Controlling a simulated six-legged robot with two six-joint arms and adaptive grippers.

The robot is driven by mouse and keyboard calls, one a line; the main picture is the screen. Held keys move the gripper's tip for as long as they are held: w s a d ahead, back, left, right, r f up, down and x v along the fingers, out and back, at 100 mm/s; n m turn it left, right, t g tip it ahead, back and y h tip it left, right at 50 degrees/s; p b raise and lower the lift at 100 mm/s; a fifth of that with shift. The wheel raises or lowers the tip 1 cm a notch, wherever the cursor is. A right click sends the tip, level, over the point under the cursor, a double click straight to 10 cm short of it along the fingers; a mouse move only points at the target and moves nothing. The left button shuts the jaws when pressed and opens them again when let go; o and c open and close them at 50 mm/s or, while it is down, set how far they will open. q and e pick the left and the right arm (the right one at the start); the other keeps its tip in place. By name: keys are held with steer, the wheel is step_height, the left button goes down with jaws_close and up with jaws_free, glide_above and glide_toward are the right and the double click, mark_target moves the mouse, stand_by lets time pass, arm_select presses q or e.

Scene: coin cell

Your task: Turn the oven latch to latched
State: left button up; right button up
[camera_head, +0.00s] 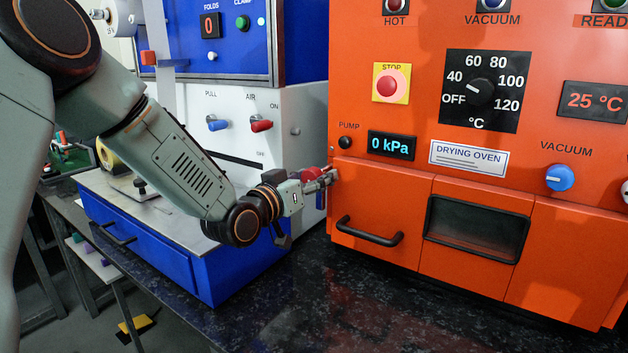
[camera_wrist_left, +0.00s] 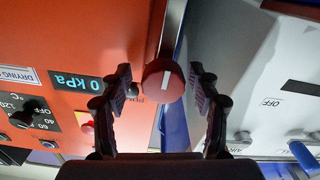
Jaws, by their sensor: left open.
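The orange drying oven (camera_head: 480,195) stands at the right in the head view, its front door shut with a black handle (camera_head: 370,232). In the left wrist view, a round red knob with a white line (camera_wrist_left: 163,80), which looks like the oven latch, sits at the edge of the orange front. My left gripper (camera_head: 328,178) is at the upper left corner of the oven door. In the wrist view my left gripper (camera_wrist_left: 163,92) is open, with one finger on each side of the knob; whether they touch it is unclear. My right gripper is not in view.
A blue and white machine (camera_head: 255,120) with red and blue levers stands left of the oven. The oven panel carries a temperature dial (camera_head: 480,92), a stop button (camera_head: 390,83) and a blue vacuum knob (camera_head: 560,178). The dark countertop (camera_head: 330,300) in front is clear.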

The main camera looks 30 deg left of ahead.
arm_select(q)
steer(key=shift+w, duration=0.25)
steer(key=shift+a+f, duration=0.15)
steer(key=shift+a, duration=0.05)
steer(key=shift+d, duration=0.15)
steer(key=c, duration=0.7)
jaws_close()
